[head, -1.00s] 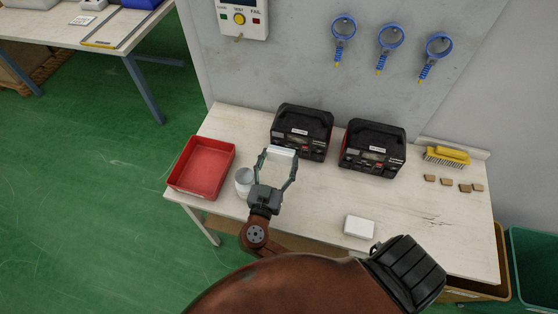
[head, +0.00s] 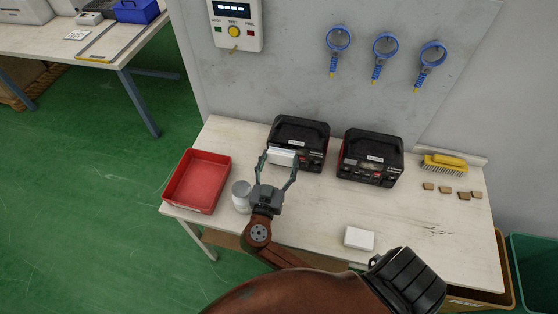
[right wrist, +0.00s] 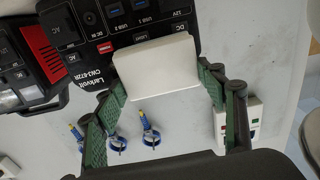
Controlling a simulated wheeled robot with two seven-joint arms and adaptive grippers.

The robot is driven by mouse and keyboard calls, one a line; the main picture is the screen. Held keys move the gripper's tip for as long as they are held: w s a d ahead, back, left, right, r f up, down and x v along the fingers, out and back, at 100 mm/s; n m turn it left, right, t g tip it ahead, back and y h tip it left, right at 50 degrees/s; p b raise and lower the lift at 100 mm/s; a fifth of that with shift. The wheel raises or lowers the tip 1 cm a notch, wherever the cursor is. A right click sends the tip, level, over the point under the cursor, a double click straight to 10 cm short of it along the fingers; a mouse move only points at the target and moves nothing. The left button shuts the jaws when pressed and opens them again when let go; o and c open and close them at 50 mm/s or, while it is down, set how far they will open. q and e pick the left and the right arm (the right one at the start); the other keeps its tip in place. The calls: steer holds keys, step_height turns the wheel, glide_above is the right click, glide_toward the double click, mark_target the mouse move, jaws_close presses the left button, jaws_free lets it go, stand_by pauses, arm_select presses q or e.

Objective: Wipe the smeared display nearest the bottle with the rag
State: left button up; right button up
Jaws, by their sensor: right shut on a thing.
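My right gripper (head: 279,163) is shut on the white rag (head: 283,157), a flat block-like pad, at the front of the left black power station (head: 302,132). In the right wrist view, the rag (right wrist: 156,66) lies between the fingers and covers part of the station's labelled front (right wrist: 128,22). The station's display is hidden there, and I cannot tell whether the rag touches it. A pale grey-white bottle (head: 241,196) stands left of the gripper, nearer this station than the right one (head: 371,157). Smears are too small to make out. My left gripper is not in view.
A red tray (head: 197,181) sits at the bench's left end. A white block (head: 359,238) lies near the front edge. A yellow brush (head: 444,163) and several small brown blocks are at the right. Blue rings (head: 385,46) hang on the wall.

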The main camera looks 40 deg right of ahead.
mark_target(291, 161)
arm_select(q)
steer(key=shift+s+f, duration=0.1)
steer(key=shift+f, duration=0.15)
arm_select(e)
steer(key=shift+x, duration=1.05)
steer(key=shift+s+d+b, duration=0.25)
steer(key=shift+s+d, duration=0.3)
steer(key=shift+s, duration=0.2)
steer(key=shift+s+d+b, duration=0.2)
steer(key=shift+s+d, duration=0.4)
steer(key=shift+s, duration=0.15)
steer(key=shift+s+d, duration=1.2)
steer(key=shift+s, duration=0.05)
steer(key=shift+s+b, duration=0.1)
steer(key=shift+b, duration=0.45)
steer(key=shift+w+a+b, duration=0.25)
steer(key=shift+w+a, duration=0.25)
steer(key=shift+w, duration=0.2)
steer(key=shift+w+a+b, duration=0.2)
steer(key=shift+w+a, duration=0.3)
steer(key=shift+w, duration=0.2)
steer(key=shift+w+a, duration=0.15)
steer(key=shift+w+a+b, duration=0.65)
steer(key=shift+w+a, duration=0.6)
steer(key=shift+w, duration=0.1)
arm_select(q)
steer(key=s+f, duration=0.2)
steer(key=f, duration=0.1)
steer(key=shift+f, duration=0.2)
